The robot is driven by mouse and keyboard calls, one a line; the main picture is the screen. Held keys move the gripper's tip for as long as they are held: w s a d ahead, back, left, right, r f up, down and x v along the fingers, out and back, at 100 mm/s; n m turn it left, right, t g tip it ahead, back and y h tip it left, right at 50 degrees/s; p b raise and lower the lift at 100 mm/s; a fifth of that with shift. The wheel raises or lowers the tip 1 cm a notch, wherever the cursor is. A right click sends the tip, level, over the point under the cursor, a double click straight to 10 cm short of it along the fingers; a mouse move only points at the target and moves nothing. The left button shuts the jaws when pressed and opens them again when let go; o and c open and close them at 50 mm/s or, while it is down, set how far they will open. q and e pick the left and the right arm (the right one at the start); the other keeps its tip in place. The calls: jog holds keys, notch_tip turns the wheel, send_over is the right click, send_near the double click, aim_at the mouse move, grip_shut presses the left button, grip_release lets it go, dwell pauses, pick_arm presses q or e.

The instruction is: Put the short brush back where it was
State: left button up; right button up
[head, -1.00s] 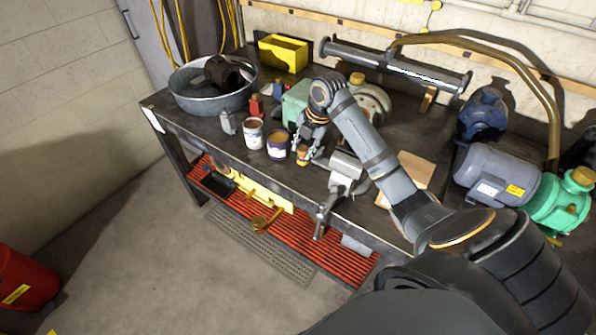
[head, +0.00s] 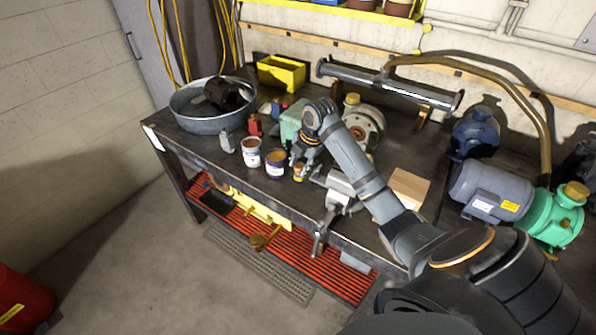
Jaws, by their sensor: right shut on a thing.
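My right gripper (head: 298,167) points down at the front of the dark workbench (head: 195,150), just right of a purple-banded tin (head: 275,163). It is shut on a small orange-yellow thing, which looks like the short brush (head: 298,174). The fingers hide most of it, and I cannot tell whether it touches the bench top. A white-banded tin (head: 250,152) stands to the left of the purple one. My left gripper is not in view.
A grey vise (head: 338,190) sits close to the right of the gripper at the bench edge. A round metal tub (head: 212,118), a yellow bin (head: 281,73), a wooden block (head: 408,188) and a grey motor (head: 492,184) also stand on the bench. A red slatted shelf (head: 300,252) lies below.

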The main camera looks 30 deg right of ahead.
jog(key=w+f, duration=0.1)
jog(key=f, duration=0.1)
jog(key=w+d+f, duration=0.1)
jog(key=w+d+f+p, duration=0.1)
jog(key=w+f, duration=0.1)
jog(key=shift+f, duration=0.35)
notch_tip(320, 180, down, 2)
jog(key=shift+f+p, duration=0.1)
jog(key=shift+p, duration=0.8)
jog(key=shift+f, duration=0.4)
jog(key=shift+s+f, duration=0.1)
jog(key=shift+f, duration=0.15)
jog(key=o, duration=1)
